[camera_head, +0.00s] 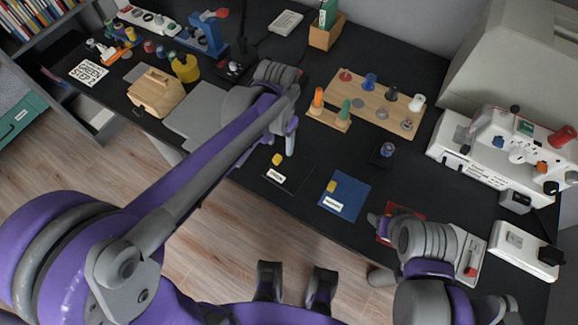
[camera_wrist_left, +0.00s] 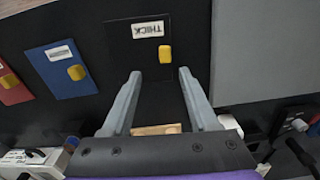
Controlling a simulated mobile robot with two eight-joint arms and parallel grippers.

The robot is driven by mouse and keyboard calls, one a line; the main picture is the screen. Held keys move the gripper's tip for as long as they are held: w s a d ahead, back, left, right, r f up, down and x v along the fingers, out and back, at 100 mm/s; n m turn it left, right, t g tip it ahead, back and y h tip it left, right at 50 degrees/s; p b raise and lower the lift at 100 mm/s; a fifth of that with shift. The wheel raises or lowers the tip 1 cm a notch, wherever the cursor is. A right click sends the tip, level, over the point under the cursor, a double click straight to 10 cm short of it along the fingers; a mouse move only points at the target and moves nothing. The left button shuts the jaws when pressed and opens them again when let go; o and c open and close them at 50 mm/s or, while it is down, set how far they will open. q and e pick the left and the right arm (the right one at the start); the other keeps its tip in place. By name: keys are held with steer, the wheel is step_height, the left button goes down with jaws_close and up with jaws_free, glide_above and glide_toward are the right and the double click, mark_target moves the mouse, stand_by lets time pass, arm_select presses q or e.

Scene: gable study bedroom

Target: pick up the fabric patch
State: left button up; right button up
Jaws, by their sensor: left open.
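Three flat fabric patches, each bearing a small yellow piece, lie along the desk's front edge. The black patch (camera_wrist_left: 119,38) carries a white label reading "THICK" and also shows in the head view (camera_head: 293,178). The blue patch (camera_head: 350,189) lies to its right, with a white label. The red patch (camera_head: 408,210) is partly hidden by my right arm. My left gripper (camera_wrist_left: 159,74) is open and empty, its fingertips over the black patch near its yellow piece (camera_wrist_left: 165,54); height is unclear. My right gripper (camera_head: 376,220) is by the red patch; its jaws are unclear.
A wooden board (camera_head: 366,108) with several coloured spools stands behind the patches. A white sewing machine (camera_head: 498,150) stands at the right. A grey flat panel (camera_head: 193,110) and a wooden box (camera_head: 156,92) lie left. A dark spool (camera_head: 387,149) stands behind the blue patch.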

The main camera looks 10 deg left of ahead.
mark_target(278, 156)
arm_select(q)
steer(key=f, duration=0.4)
steer(key=a+f, duration=0.1)
steer(key=f, duration=0.1)
steer(key=shift+w+f+b, duration=0.15)
steer(key=shift+f+b, duration=0.15)
steer(key=shift+b, duration=0.05)
steer(key=shift+c, duration=0.2)
jaws_close()
